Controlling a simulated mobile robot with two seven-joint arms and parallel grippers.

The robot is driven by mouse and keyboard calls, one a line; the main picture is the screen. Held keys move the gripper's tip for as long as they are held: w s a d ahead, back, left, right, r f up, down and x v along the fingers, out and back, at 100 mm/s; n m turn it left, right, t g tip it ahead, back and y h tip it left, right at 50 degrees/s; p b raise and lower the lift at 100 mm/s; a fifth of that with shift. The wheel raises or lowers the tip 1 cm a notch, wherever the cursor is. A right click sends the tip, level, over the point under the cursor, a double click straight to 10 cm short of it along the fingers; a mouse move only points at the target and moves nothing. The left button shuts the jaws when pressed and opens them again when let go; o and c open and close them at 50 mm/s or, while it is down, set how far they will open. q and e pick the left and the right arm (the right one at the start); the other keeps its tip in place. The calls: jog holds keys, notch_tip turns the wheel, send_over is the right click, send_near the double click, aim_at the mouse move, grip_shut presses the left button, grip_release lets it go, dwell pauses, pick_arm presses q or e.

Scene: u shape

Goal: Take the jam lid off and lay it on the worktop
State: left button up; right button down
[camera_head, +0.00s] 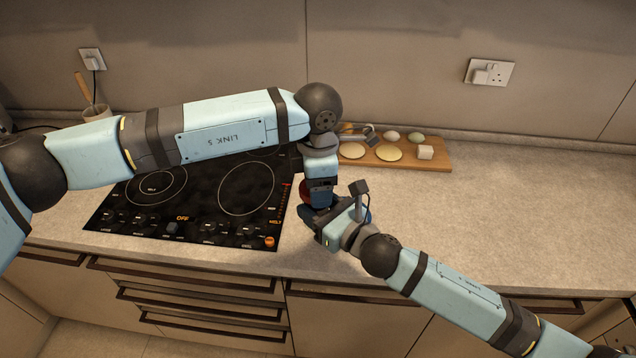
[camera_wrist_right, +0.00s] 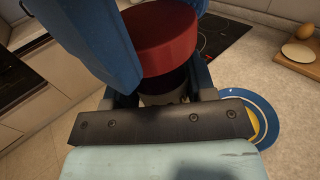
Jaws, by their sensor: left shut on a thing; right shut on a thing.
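The jam's red lid (camera_wrist_right: 165,35) shows large in the right wrist view, above the dark jar (camera_wrist_right: 165,82), whose body is mostly hidden. I cannot tell whether there is a gap between lid and jar. In the head view only a sliver of red lid (camera_head: 305,191) shows beside the grippers. My left gripper (camera_head: 319,190) reaches down from above and is shut on the lid. My right gripper (camera_head: 317,217) comes in from the lower right, below the left one, and is shut on the jar. The fingertips are largely hidden in the head view.
The black hob (camera_head: 200,200) lies to the left of the grippers. A wooden board (camera_head: 435,160) with several round foods and a pale block stands behind. A blue-rimmed plate (camera_wrist_right: 270,135) is close to the right gripper. The worktop (camera_head: 510,220) on the right is clear.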

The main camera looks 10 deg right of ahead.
pick_arm(q)
jog(key=shift+r, duration=0.15)
dwell(0.6)
jog(key=shift+r, duration=0.95)
jog(key=shift+r, duration=0.1)
